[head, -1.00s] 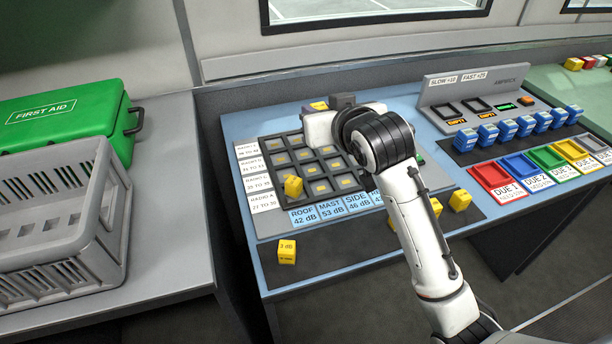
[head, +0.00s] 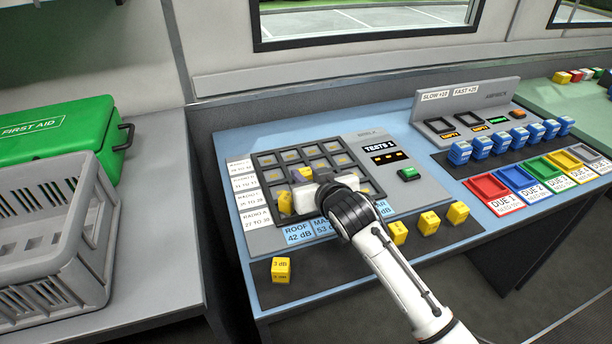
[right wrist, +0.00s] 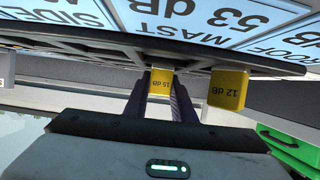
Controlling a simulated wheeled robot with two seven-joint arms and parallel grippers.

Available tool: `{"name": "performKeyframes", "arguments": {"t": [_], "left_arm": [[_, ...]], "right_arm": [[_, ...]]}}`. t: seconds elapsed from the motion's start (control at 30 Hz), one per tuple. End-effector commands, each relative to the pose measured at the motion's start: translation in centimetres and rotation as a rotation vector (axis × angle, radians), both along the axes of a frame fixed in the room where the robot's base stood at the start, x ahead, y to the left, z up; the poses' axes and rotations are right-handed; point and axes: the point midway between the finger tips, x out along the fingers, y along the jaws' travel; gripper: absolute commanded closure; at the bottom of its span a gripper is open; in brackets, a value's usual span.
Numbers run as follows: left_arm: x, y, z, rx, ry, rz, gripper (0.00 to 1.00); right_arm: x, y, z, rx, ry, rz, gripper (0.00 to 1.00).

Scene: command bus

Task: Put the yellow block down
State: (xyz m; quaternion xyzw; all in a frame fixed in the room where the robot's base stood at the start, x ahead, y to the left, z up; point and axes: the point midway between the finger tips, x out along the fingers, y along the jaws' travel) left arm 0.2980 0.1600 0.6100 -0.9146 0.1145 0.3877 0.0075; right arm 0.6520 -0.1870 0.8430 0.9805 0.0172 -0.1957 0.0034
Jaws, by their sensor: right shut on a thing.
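In the right wrist view my right gripper (right wrist: 160,95) is shut on a yellow block marked 15 dB (right wrist: 160,84). The held block also shows in the head view (head: 304,173), partly hidden by my gripper (head: 308,186), over the lower left of the dark grid tray (head: 320,150). Another yellow block, marked 12 dB (right wrist: 228,90), stands in the tray's front left part, also visible in the head view (head: 285,202). Whether the held block touches the tray is unclear. My left gripper is out of view.
A yellow 3 dB block (head: 281,269) sits on the dark front strip (head: 320,270), with several more yellow blocks (head: 429,222) to the right. Blue label cards (head: 298,235) line the tray's front. Coloured due trays (head: 487,187) and blue blocks (head: 481,145) stand at right.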

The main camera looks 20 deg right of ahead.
Motion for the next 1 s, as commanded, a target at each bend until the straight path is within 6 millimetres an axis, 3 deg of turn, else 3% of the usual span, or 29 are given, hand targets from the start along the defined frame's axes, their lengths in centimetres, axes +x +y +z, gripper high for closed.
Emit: {"name": "performKeyframes", "arguments": {"t": [0.33, 0.37, 0.47, 0.8, 1.0], "left_arm": [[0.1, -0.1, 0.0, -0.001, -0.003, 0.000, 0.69], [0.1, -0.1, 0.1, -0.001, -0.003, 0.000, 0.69], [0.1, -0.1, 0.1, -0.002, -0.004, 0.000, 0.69], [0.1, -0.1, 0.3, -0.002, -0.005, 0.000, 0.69], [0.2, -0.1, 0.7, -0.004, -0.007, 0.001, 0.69]], "right_arm": [[0.0, 0.0, -0.3, 0.000, -0.002, 0.000, 0.99], [0.0, 0.0, -0.3, 0.000, -0.002, 0.000, 0.74], [0.0, 0.0, -0.2, 0.000, -0.002, 0.000, 0.58], [0.0, 0.0, 0.2, 0.000, -0.003, 0.000, 0.58], [-2.4, -0.1, 1.1, 0.001, -0.001, 0.000, 0.58]]}}
